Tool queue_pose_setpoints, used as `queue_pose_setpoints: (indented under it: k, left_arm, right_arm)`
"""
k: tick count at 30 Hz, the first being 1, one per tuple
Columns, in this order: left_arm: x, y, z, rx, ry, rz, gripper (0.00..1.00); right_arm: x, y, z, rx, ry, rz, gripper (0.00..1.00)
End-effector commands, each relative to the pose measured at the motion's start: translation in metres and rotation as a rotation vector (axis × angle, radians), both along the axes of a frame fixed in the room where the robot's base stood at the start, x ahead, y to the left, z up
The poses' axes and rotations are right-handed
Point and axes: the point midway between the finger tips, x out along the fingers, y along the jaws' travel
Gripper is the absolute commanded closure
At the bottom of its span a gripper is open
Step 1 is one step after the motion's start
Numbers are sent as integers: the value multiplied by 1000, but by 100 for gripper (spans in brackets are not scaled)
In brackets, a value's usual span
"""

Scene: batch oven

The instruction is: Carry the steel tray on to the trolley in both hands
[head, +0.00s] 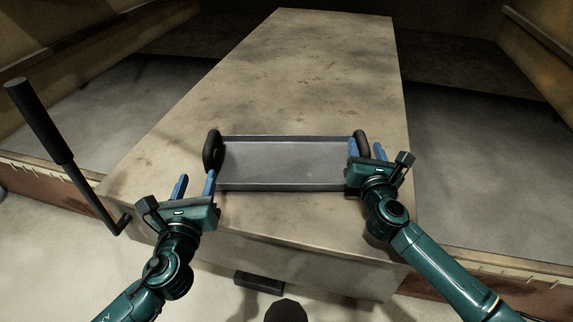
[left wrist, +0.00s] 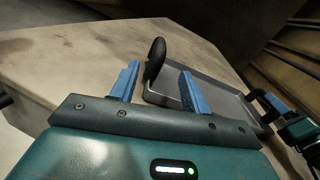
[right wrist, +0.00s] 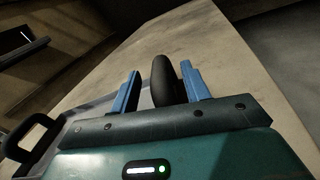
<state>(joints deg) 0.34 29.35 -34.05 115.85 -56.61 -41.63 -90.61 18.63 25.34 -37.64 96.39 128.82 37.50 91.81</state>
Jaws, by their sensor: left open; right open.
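The steel tray (head: 285,162) lies flat on a long stained worktop, with a black loop handle at each end. My left gripper (head: 195,184) is open just in front of the tray's left handle (head: 212,150). In the left wrist view that handle (left wrist: 155,58) stands beyond the two blue fingers, apart from them. My right gripper (head: 366,148) is open at the tray's right handle (head: 361,138). In the right wrist view that handle (right wrist: 163,80) shows between the two blue fingers. Whether the fingers touch it I cannot tell. No trolley can be made out for certain.
The worktop (head: 310,60) is bare behind the tray. A dark crank-like lever (head: 40,120) stands at the left, near the worktop's front left corner. Low walls with pale ledges run along both sides. A dark block (head: 259,282) sits below the worktop's front edge.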

Motion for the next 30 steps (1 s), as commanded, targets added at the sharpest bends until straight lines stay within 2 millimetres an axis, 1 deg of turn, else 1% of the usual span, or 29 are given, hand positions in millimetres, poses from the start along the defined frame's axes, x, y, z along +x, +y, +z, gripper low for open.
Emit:
queue_pose_setpoints:
  k: [1, 9, 12, 15, 20, 30]
  left_arm:
    - [0, 0, 0, 0, 0, 0, 53]
    - [0, 0, 0, 0, 0, 0, 53]
    - [0, 0, 0, 0, 0, 0, 53]
    - [0, 0, 0, 0, 0, 0, 53]
    - [0, 0, 0, 0, 0, 0, 53]
    - [0, 0, 0, 0, 0, -1, 53]
  right_arm:
    - [-11, 0, -2, 0, 4, 1, 53]
    - [-69, 0, -2, 0, 4, 1, 53]
    - [-85, 0, -1, -1, 3, -1, 53]
    - [-96, 0, -1, -2, 1, -1, 53]
    - [-104, 0, 0, -2, 1, -1, 53]
    - [-104, 0, 0, -2, 0, -1, 53]
